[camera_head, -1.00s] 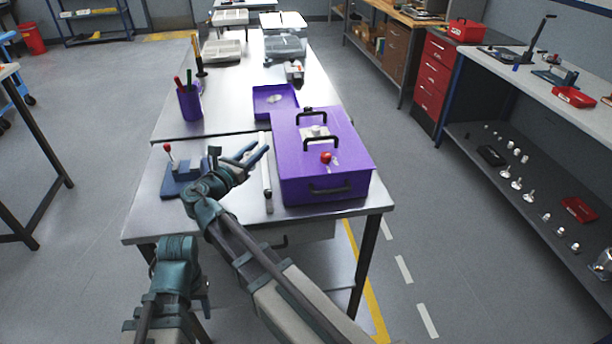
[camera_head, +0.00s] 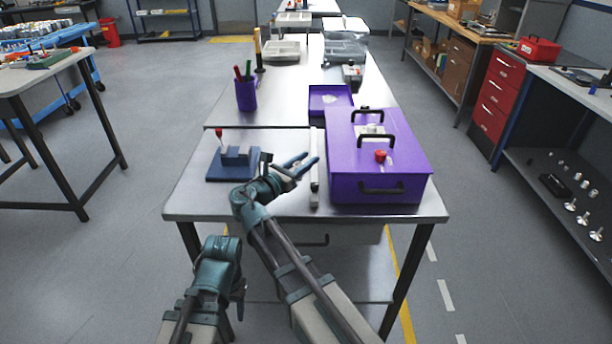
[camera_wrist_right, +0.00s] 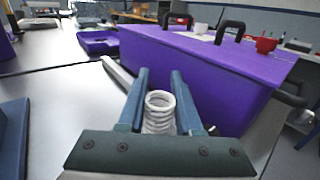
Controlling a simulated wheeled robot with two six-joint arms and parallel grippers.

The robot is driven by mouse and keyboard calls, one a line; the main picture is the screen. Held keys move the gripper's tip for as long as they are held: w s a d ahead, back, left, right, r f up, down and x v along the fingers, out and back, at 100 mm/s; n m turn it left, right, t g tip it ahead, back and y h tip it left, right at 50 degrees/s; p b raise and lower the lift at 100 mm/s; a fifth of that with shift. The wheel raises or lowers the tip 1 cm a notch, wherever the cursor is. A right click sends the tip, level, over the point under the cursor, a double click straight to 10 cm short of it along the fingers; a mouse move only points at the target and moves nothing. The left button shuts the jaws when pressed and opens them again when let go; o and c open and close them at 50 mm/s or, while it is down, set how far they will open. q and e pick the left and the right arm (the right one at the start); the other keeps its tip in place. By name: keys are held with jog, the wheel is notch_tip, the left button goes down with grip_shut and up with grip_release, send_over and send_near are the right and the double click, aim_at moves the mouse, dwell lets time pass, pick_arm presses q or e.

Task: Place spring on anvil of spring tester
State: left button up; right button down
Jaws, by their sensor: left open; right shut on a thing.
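A white coil spring (camera_wrist_right: 160,112) stands between the two blue fingers of my right gripper (camera_wrist_right: 160,76), which is shut on it. In the head view that gripper (camera_head: 309,160) is above the near table, left of the purple box; the spring cannot be made out there. A blue device with a flat base and a red-knobbed lever (camera_head: 232,165), which looks like the spring tester, stands left of my right gripper. Its anvil is too small to tell. My left gripper (camera_head: 239,296) hangs low in front of the table, open and partly hidden by its arm.
A large purple box (camera_head: 375,160) with black handles stands right of my right gripper. A pale bar (camera_head: 314,180) lies along its left side. A purple pen cup (camera_head: 246,96) and a purple tray (camera_head: 330,100) are further back. Bare table lies around the blue device.

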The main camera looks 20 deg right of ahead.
jog(key=shift+f+b, duration=1.75)
jog(key=shift+f, duration=0.1)
jog(key=shift+f, duration=0.2)
jog(key=c, duration=0.6)
grip_release()
jog(key=shift+r, duration=0.3)
